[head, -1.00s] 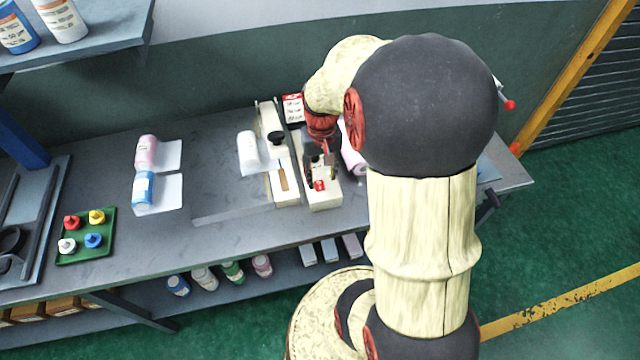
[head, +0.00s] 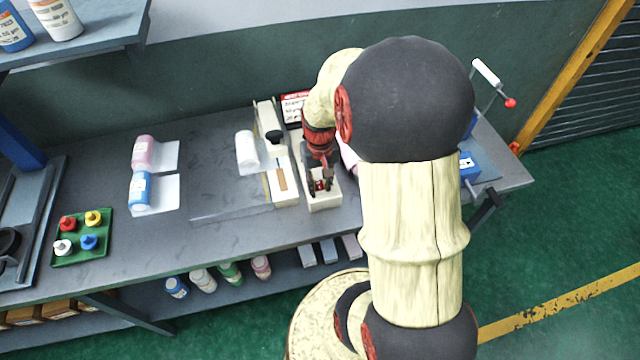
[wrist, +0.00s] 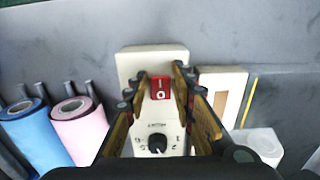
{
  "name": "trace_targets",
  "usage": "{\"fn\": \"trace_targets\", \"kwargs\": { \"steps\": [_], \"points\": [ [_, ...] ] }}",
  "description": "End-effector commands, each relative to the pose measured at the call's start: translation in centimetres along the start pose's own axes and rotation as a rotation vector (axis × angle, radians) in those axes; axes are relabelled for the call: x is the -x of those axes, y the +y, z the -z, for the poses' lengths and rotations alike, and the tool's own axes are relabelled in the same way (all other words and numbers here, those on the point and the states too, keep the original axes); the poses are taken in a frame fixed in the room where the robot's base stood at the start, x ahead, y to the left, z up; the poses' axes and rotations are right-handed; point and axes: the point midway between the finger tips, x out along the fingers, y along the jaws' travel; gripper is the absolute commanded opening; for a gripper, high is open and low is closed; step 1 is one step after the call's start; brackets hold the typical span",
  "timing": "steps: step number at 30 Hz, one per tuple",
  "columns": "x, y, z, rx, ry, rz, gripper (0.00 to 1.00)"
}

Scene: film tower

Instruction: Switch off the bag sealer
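The bag sealer's cream control box (head: 325,203) stands on the bench, just left of my arm. In the wrist view its top (wrist: 150,62) carries a red rocker switch (wrist: 161,88) marked I and O, and a black dial (wrist: 158,143). I cannot tell which side of the switch is pressed. My gripper (head: 321,188) points down over the box; in the wrist view its fingertips (wrist: 159,82) are apart, one on each side of the switch. Contact with the switch cannot be made out.
A cream unit with a tan strip (head: 282,180) stands beside the box. Blue (wrist: 30,132) and pink (wrist: 78,128) rolls lie on its other side. A green tray of small bottles (head: 82,240) is at the far left. The bench front between is mostly clear.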

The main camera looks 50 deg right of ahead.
Motion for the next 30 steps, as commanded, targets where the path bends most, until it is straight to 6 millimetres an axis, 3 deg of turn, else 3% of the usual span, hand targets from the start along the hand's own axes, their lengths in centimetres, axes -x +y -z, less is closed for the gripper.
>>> {"fn": "trace_targets", "kwargs": {
  "steps": [12,30],
  "points": [
    [0.0,0.0,-0.01,0.0,0.0,0.0,0.0],
    [0.52,-0.02,0.5,-0.001,-0.155,0.001,0.0]
  ]
}}
